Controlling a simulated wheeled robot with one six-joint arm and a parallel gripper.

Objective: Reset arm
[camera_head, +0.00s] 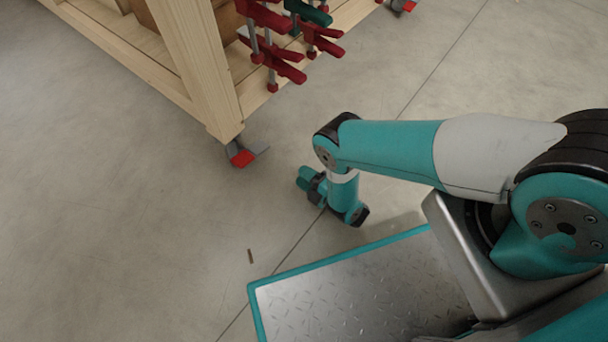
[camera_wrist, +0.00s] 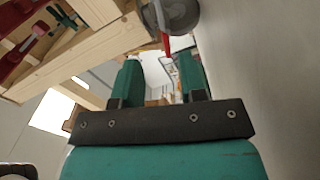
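My gripper (camera_wrist: 162,75) shows in the wrist view with two green fingers standing apart on a dark bar. Nothing is held between them; the distant background shows through the gap. In the head view my teal and white arm reaches left from its shoulder, and its lower part hangs down past the teal-edged metal platform of my base. The hand end there is small and its fingers cannot be made out clearly. It is apart from the wooden bench (camera_head: 205,65), with bare floor between.
Several red clamps (camera_head: 283,68) and a green clamp (camera_head: 310,13) hang on the bench. A caster with a red lever (camera_head: 242,157) stands under its corner; a caster wheel (camera_wrist: 180,14) also shows in the wrist view. A small brown piece (camera_head: 250,256) lies on the floor. Floor at left is clear.

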